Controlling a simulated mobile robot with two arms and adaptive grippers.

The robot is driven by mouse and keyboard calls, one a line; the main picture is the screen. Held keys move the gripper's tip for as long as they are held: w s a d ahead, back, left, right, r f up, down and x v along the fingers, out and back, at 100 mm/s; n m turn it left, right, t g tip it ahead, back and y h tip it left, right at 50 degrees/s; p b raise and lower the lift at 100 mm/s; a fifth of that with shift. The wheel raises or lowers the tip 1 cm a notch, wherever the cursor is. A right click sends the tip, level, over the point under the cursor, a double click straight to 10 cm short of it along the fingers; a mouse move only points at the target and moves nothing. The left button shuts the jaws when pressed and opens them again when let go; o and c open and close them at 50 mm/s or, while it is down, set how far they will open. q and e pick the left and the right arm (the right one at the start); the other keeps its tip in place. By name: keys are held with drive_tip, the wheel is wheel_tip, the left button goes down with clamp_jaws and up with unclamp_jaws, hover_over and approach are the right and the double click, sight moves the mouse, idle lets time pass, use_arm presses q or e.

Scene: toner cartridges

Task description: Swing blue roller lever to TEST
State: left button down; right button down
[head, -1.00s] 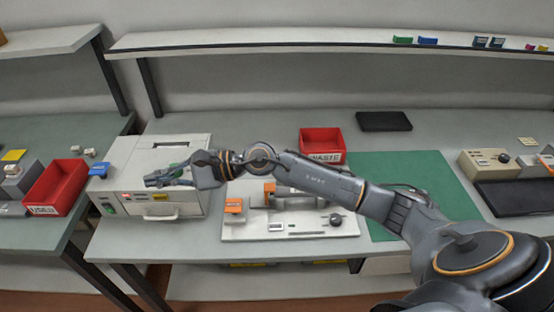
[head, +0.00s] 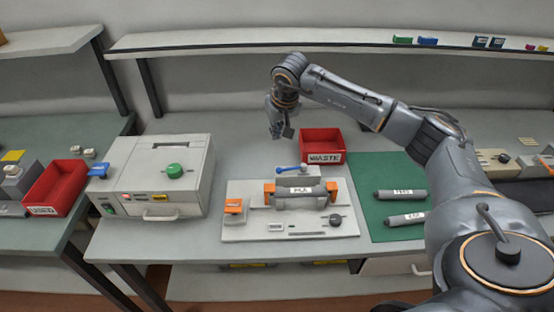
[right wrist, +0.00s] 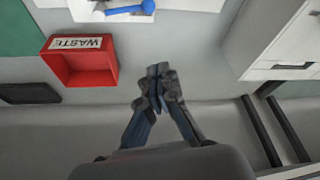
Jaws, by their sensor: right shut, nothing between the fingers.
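A lever with a blue handle (head: 289,169) sits at the back of the white fixture (head: 250,228), behind a grey cartridge (head: 298,188) lying between orange blocks. The handle points left. It also shows at the top of the right wrist view (right wrist: 130,9). I cannot read a TEST mark beside it. My right gripper (head: 277,134) is shut and empty, pointing down above the bench, behind and apart from the lever. Its closed fingers show in the right wrist view (right wrist: 157,72). My left gripper is not in view.
A red WASTE bin (head: 322,141) stands right of my right gripper. A beige machine (head: 190,155) with a green knob (head: 175,170) and a blue tab (head: 99,169) stands left. Two grey cartridges lie on the green mat (head: 385,227). The bench between machine and bin is clear.

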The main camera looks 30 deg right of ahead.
sight(291, 169)
wheel_tip(291, 169, down, 10)
drive_tip(key=p, duration=0.5)
drive_tip(key=shift+r, duration=0.1)
drive_tip(key=shift+s, duration=0.3)
drive_tip(key=shift+a, duration=0.1)
drive_tip(key=shift+w+f, duration=0.1)
drive_tip(key=shift+f, duration=0.1)
